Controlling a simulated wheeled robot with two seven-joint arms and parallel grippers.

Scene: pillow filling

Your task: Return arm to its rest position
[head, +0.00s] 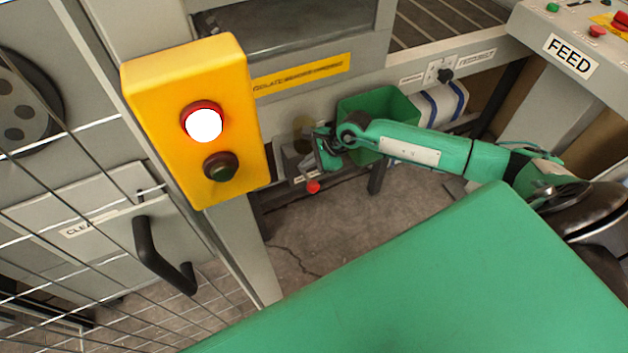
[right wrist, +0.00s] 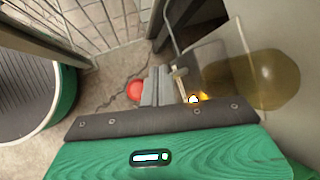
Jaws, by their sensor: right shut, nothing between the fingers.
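My right arm reaches in from the right in the head view, stretched out toward the machine. My right gripper (head: 318,153) is at its end, in front of a grey box low on the machine frame. In the right wrist view the gripper (right wrist: 165,85) is shut with nothing held. A red knob (head: 313,187) is just below the gripper in the head view. It also shows beside the fingers in the right wrist view (right wrist: 135,90); I cannot tell whether they touch. My left gripper is not in view.
A yellow box (head: 240,130) with a lit red-ringed button and a dark button stands at left. A green bin (head: 390,105) is behind my right forearm. A FEED panel (head: 570,55) is at upper right. A wire fence (head: 60,240) runs along the left. Bare floor (head: 330,230) lies below the arm.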

